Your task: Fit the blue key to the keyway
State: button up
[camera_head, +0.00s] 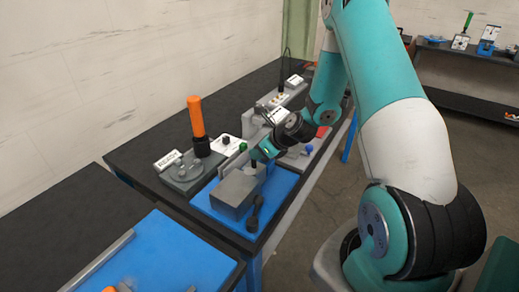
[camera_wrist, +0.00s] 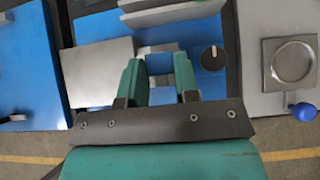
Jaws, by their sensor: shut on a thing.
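The block also shows left of the fingers in the wrist view (camera_wrist: 97,72). I cannot make out the keyway; the fingers and wrist may hide it.
The block stands on a blue mat (camera_head: 279,187) with a dark knob-topped part (camera_head: 254,215) at the front. A grey fixture with an orange handle (camera_head: 196,116) stands at left. A round metal dish (camera_wrist: 292,62) and blue ball knob (camera_wrist: 303,111) lie right in the wrist view.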

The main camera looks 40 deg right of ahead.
jog(key=shift+f+b, duration=1.1)
jog(key=shift+f, duration=0.75)
jog(key=o, duration=1.1)
jog(key=b+v, duration=0.2)
jog(key=v, duration=1.5)
jog(key=shift+s+d+r, duration=0.1)
jog(key=shift+s+r, duration=0.05)
jog(key=shift+s, duration=0.05)
